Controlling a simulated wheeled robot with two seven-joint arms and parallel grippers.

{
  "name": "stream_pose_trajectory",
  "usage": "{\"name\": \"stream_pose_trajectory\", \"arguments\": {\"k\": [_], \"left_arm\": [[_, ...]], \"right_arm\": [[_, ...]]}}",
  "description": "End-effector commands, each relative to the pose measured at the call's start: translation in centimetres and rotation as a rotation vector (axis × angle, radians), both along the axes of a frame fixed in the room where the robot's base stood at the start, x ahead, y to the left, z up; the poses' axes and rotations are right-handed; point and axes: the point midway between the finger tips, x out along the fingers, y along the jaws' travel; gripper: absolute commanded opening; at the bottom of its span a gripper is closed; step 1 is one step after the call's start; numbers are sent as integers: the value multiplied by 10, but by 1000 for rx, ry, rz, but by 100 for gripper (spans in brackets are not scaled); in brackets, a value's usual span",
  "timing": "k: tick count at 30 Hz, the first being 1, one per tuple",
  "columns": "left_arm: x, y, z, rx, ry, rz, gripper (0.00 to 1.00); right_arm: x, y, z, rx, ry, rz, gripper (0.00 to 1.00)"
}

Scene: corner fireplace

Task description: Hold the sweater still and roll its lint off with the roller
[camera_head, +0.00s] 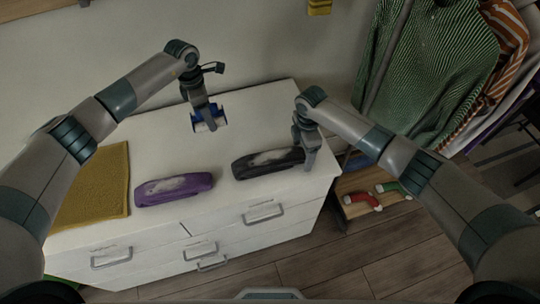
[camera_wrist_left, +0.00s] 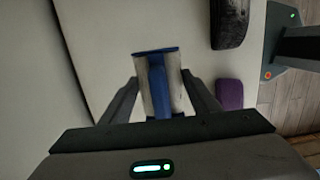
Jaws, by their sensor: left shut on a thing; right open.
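A dark folded sweater (camera_head: 268,163) with a pale lint patch on top lies on the white dresser top. A purple folded sweater (camera_head: 174,190), also with pale lint, lies to its left. Both show partly in the left wrist view, dark (camera_wrist_left: 230,22) and purple (camera_wrist_left: 229,94). My left gripper (camera_head: 206,112) is shut on the blue-and-white lint roller (camera_head: 210,124), toward the back of the top and apart from both sweaters. The roller shows between the fingers in the left wrist view (camera_wrist_left: 158,85). My right gripper (camera_head: 310,162) is open at the dark sweater's right end; contact is unclear.
The white dresser (camera_head: 255,108) has bare top behind the sweaters. A mustard cloth (camera_head: 105,188) lies at its left end. Red and green socks (camera_head: 362,200) lie on a low wooden shelf at right. Hanging clothes (camera_head: 440,70) stand behind my right arm.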

Motion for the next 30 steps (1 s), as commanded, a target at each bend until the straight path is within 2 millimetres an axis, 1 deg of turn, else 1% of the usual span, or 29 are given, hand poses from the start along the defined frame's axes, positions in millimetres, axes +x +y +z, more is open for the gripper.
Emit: {"name": "stream_pose_trajectory", "arguments": {"k": [5,6,8,9,17,21,26,30], "left_arm": [[0,0,0,0,0,0,31],[0,0,0,0,0,0,31],[0,0,0,0,0,0,31],[0,0,0,0,0,0,31],[0,0,0,0,0,0,31],[0,0,0,0,0,0,31],[0,0,0,0,0,0,31],[0,0,0,0,0,0,31]], "right_arm": [[0,0,0,0,0,0,76],[0,0,0,0,0,0,81],[0,0,0,0,0,0,96],[0,0,0,0,0,0,98],[0,0,0,0,0,0,98],[0,0,4,1,-1,0,98],[1,0,18,2,-3,1,98],[1,0,38,1,-3,1,98]]}}
